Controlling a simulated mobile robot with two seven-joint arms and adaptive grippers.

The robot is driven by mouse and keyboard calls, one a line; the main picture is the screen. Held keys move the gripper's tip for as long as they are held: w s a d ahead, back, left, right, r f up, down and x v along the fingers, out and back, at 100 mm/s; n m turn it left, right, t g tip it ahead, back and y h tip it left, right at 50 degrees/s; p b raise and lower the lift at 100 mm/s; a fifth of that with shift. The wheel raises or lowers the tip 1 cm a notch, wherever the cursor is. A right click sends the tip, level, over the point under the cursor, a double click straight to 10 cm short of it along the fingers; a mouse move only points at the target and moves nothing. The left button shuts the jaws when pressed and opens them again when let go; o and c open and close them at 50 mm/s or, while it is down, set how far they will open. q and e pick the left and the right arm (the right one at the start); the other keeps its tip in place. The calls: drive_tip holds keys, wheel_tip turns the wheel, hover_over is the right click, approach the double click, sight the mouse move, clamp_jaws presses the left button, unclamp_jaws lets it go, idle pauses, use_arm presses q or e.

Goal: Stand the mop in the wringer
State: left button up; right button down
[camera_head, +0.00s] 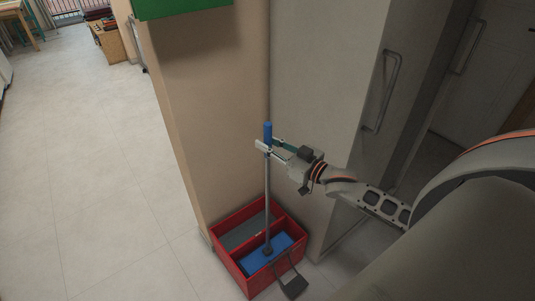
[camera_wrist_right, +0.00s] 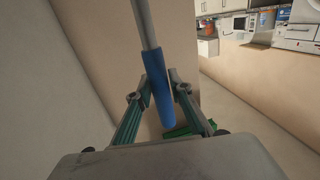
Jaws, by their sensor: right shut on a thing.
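The mop (camera_head: 267,195) stands close to upright, with a grey pole, a blue grip at its top and a dark joint at its foot. Its foot is inside the red wringer bucket (camera_head: 228,270), over a blue area (camera_head: 262,256). My right gripper (camera_head: 263,147) is shut on the mop just below or at the blue grip. The right wrist view shows the blue grip (camera_wrist_right: 160,85) between the green-grey fingers (camera_wrist_right: 161,97). Whether the mop's foot rests on the bottom cannot be told. My left gripper is not in view.
The bucket stands in a corner against a beige wall (camera_head: 215,100) and a grey cabinet (camera_head: 310,70). A dark pedal-like plate (camera_head: 294,287) sticks out at its front right. The tiled floor (camera_head: 100,180) on the left is clear.

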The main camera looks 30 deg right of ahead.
drive_tip(key=shift+f+b, duration=0.35)
drive_tip(key=shift+f, duration=1.55)
drive_tip(key=c, duration=1.8)
unclamp_jaws()
